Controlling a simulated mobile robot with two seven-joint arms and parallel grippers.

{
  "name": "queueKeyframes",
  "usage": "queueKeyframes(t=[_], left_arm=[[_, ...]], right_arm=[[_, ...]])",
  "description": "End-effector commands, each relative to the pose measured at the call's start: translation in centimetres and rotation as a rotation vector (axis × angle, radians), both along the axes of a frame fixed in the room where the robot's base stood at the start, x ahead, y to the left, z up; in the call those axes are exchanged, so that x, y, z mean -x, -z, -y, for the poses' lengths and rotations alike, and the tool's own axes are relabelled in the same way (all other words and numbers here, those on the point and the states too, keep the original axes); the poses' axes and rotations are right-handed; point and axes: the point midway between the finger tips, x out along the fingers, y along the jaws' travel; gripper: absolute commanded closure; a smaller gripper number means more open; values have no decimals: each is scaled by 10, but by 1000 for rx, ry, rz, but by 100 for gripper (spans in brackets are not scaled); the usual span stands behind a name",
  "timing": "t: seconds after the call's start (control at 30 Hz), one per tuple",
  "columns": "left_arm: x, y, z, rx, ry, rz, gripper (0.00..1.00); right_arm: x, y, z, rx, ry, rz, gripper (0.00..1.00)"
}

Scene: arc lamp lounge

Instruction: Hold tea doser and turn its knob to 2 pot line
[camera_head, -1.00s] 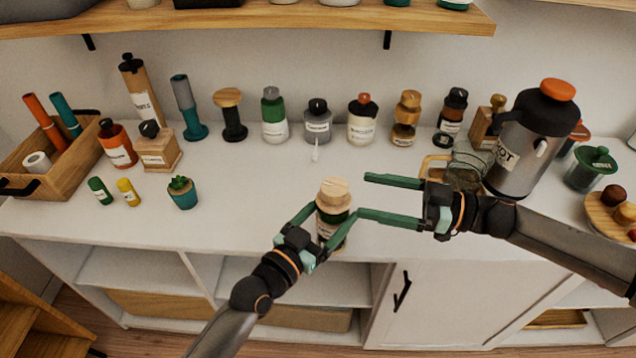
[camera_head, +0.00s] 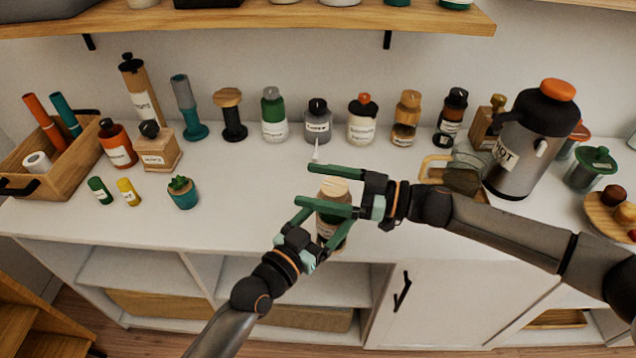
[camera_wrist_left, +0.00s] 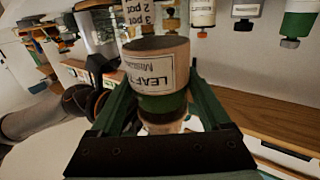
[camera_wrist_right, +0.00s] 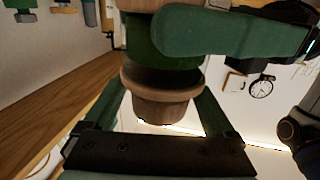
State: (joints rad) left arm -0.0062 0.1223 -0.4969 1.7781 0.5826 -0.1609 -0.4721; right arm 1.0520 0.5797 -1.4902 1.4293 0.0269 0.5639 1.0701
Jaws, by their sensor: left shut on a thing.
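In the right wrist view the wooden knob (camera_wrist_right: 160,100) lies between the fingers with visible gaps. The knob's pointer is hidden.
Several bottles and jars line the back of the counter. A large pot (camera_head: 518,150) with an orange lid and a glass jug (camera_head: 462,170) stand to the right. A small potted plant (camera_head: 183,195) and a wooden box (camera_head: 75,160) are on the left.

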Motion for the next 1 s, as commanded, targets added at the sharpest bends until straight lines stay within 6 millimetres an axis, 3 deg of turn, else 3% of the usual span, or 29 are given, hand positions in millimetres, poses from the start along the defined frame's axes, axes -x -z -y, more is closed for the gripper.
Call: queueKeyframes(t=[0.07,0.7,1.0], left_arm=[[0,-2,0,3,-1,4,100],[0,-2,0,3,-1,4,100],[0,-2,0,3,-1,4,100]], right_arm=[[0,0,0,0,0,0,21],[0,0,0,0,0,0,93],[0,0,0,-3,33,0,94]])
